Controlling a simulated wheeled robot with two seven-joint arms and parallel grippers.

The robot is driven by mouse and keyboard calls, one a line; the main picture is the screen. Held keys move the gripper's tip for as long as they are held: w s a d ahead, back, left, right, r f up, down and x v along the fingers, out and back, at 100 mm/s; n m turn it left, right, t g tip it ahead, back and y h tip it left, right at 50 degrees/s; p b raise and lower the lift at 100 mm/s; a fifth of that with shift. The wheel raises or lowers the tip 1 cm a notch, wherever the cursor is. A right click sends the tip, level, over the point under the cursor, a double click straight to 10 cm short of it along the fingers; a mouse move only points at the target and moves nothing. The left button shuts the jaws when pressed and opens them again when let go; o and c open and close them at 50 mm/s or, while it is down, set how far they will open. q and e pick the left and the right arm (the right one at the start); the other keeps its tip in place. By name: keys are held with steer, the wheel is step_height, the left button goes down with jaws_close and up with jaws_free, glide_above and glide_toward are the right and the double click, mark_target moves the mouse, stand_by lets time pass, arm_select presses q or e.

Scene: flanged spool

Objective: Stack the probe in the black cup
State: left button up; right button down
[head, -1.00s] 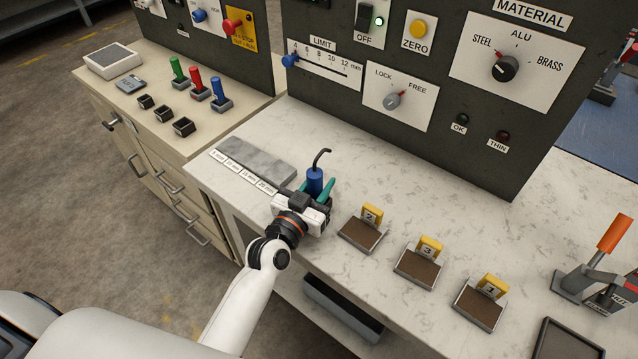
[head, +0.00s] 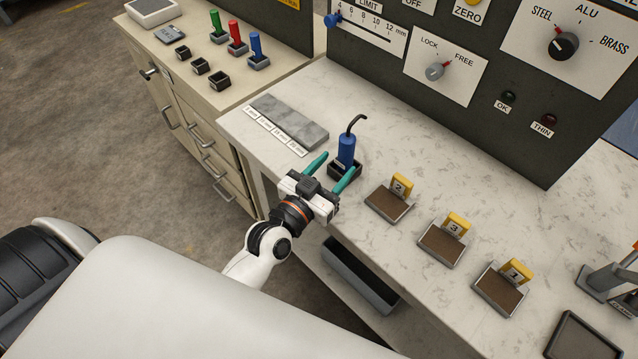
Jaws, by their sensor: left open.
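The blue probe (head: 347,149) with a bent dark cable at its top stands upright in the small black cup (head: 345,173) on the marbled bench. My left gripper (head: 331,171) is open, its two teal fingers spread apart. It is on the near left side of the probe, and one finger passes in front of the cup's edge. Whether a finger touches the cup cannot be told. My right gripper is not in the head view.
A grey stepped block (head: 290,122) with labels lies left of the cup. Tray number 2 (head: 388,205), tray number 3 (head: 441,245) and tray number 1 (head: 500,291) stand to the right. The dark panel (head: 480,110) rises behind. Three empty black cups (head: 201,67) sit on the left cabinet.

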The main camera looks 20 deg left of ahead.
arm_select(q)
steer(key=s, duration=0.2)
steer(key=s+a, duration=0.1)
steer(key=s, duration=0.1)
steer(key=shift+s, duration=0.6)
